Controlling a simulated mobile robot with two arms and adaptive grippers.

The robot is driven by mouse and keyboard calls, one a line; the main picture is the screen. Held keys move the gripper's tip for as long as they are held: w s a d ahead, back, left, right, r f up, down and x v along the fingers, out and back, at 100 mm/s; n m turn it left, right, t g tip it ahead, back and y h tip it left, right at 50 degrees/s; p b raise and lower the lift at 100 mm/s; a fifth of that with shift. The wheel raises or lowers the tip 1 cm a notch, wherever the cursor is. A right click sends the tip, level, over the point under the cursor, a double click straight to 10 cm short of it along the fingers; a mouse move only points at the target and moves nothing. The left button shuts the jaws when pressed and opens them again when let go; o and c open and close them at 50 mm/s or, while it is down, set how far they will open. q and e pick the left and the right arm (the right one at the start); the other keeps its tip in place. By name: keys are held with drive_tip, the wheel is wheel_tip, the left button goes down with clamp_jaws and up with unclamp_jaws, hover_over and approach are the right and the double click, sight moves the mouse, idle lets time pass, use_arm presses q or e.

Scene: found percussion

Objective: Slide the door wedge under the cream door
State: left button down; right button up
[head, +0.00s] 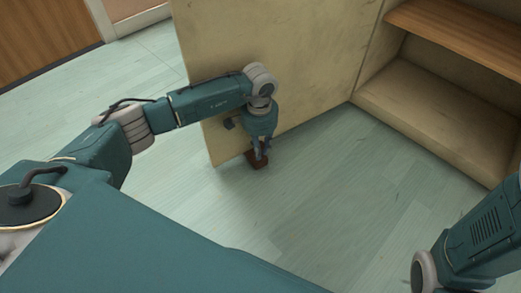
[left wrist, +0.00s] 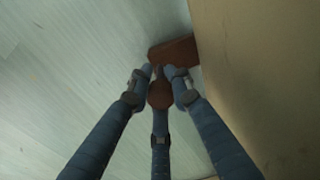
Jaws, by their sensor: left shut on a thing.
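The cream door (head: 310,60) stands open, with its lower edge just above the floor. It fills the right side of the left wrist view (left wrist: 265,60). The red-brown door wedge (head: 258,164) is low at the floor beside the door's lower edge, near its free corner. In the left wrist view the wedge (left wrist: 178,50) points right toward the door; its right end meets the door's outline, and I cannot tell whether any of it is underneath. My left gripper (head: 261,152) points down and its fingers (left wrist: 160,82) are shut on the wedge's rounded part. My right gripper is out of view.
A cream cabinet with a wooden shelf (head: 465,40) stands at the right. The pale green plank floor (head: 340,190) is clear in front of the door. A wood panel (head: 45,35) and white frame are at the back left.

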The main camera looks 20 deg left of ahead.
use_arm(q)
drive_tip(key=c, duration=1.5)
unclamp_jaws()
drive_tip(key=shift+o, duration=0.2)
drive_tip(key=shift+r, duration=0.1)
